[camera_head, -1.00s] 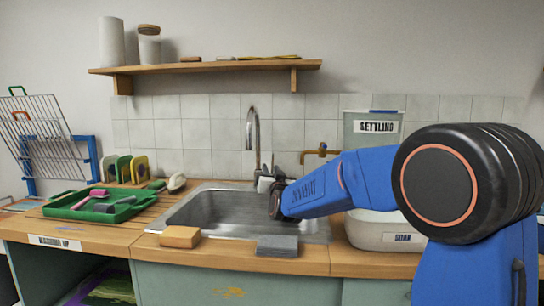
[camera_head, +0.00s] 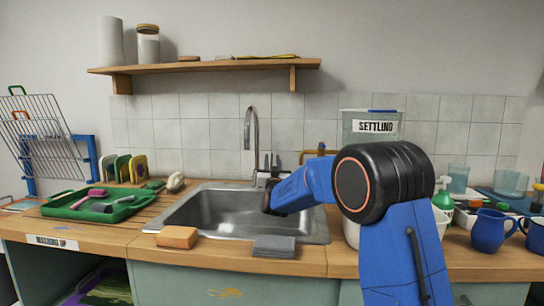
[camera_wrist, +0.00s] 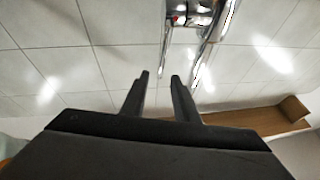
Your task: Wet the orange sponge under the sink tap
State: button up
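The orange sponge (camera_head: 177,237) lies on the wooden counter's front edge, left of centre, in front of the sink (camera_head: 230,212). The metal tap (camera_head: 252,130) rises behind the basin; no running water shows. My gripper (camera_head: 268,162) is above the back of the sink near the tap, its dark fingers pointing up, well away from the sponge. In the wrist view my gripper (camera_wrist: 159,76) has its two fingers apart with only wall tiles between them. The tap's chrome body (camera_wrist: 200,20) shows just beyond the fingertips. The sponge is outside the wrist view.
A grey block (camera_head: 273,246) lies on the counter right of the sponge. A green tray (camera_head: 62,212) sits left of the sink. A wooden shelf (camera_head: 205,68) hangs above.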

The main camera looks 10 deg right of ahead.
aim_at(272, 155)
jog(key=shift+x, duration=2.3)
grip_shut()
